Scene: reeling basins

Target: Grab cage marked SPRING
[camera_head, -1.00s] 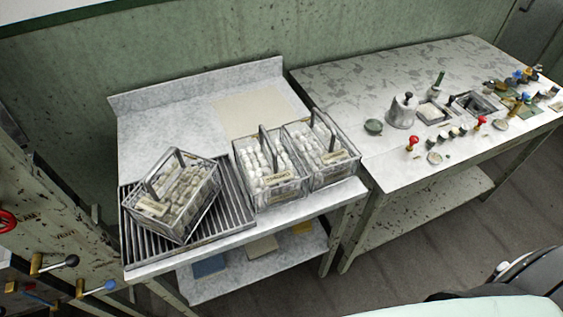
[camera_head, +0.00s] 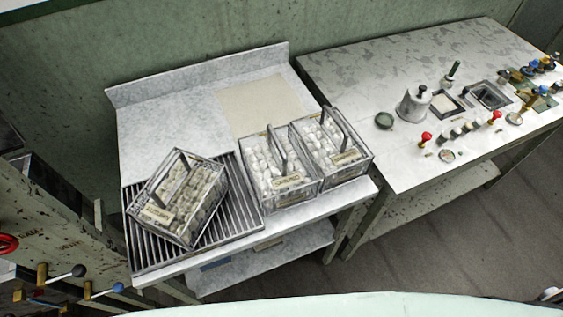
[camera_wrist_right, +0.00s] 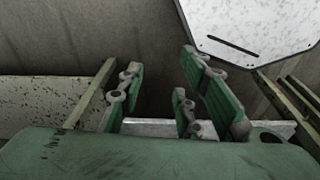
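Three wire cages filled with white cocoons stand on the left table in the head view. One cage (camera_head: 181,198) sits turned at an angle on the slatted rack. A middle cage (camera_head: 279,169) and a right cage (camera_head: 334,149) stand side by side near the table's front right. Each has an upright handle and a small tag on its front; the lettering is too small to read, so I cannot tell which is marked SPRING. My right gripper (camera_wrist_right: 165,100) shows in the right wrist view with its green fingers apart and nothing between them. My left gripper is not in view.
A slatted drain rack (camera_head: 240,205) covers the table's left end. A pale mat (camera_head: 262,103) lies behind the cages. The right bench (camera_head: 385,70) holds a metal can (camera_head: 414,105), basins and red-knobbed valves. Levers (camera_head: 78,271) stick out at lower left.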

